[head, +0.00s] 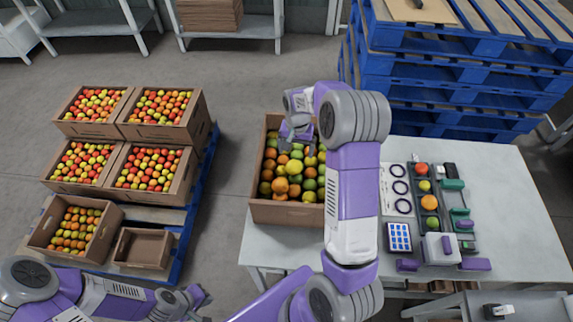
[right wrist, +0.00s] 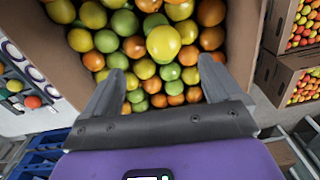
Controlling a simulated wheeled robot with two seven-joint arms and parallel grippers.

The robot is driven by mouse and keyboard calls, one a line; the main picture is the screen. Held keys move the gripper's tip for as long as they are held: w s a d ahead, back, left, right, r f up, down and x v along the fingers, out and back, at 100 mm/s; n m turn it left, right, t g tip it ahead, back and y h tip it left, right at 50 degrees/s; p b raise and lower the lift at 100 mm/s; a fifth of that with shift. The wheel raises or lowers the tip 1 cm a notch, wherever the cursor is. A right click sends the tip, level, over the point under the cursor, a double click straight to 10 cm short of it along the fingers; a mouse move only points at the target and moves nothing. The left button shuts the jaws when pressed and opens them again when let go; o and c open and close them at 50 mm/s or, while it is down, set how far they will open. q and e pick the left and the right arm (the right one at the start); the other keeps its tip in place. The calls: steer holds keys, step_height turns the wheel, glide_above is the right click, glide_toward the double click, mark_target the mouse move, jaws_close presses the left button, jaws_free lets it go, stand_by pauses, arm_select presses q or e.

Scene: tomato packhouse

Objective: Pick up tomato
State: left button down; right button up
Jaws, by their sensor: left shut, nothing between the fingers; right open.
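A cardboard box (head: 285,212) full of green, yellow and orange tomatoes stands on the table. My right gripper (head: 300,148) is over this box, pointing down, partly hidden by my right arm. In the right wrist view the gripper (right wrist: 163,66) is open and empty above the tomatoes. A larger-looking yellow tomato (right wrist: 163,43) lies just beyond the gap between its fingertips, on top of the pile. I cannot tell how far below the fingertips it is. My left gripper (head: 197,303) is shut and empty, low at the bottom left, away from the box.
Right of my arm, a tray (head: 445,205) holds several tomatoes in a row, beside a card with three rings (head: 400,187), a blue-and-white pad (head: 400,237) and a white device (head: 440,248). Crates (head: 160,132) of tomatoes and an empty box (head: 142,247) stand left; blue pallets (head: 450,75) behind.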

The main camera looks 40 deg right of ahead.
mark_target(294, 163)
steer(key=f+b, duration=0.1)
steer(key=w+f, duration=0.1)
steer(key=f, duration=0.1)
steer(key=shift+w+f+b, duration=0.15)
steer(key=shift+w+b, duration=0.05)
steer(key=shift+b, duration=0.2)
steer(key=shift+s+f, duration=0.2)
steer(key=shift+f, duration=0.5)
step_height(294, 163, down, 6)
steer(key=shift+s+r+b, duration=0.15)
steer(key=shift+r+b, duration=0.1)
steer(key=shift+b, duration=0.15)
arm_select(q)
steer(key=f, duration=0.1)
steer(key=w+f, duration=0.1)
steer(key=f, duration=0.1)
steer(key=shift+w+f, duration=0.15)
steer(key=shift+f, duration=0.1)
arm_select(e)
steer(key=c, duration=0.8)
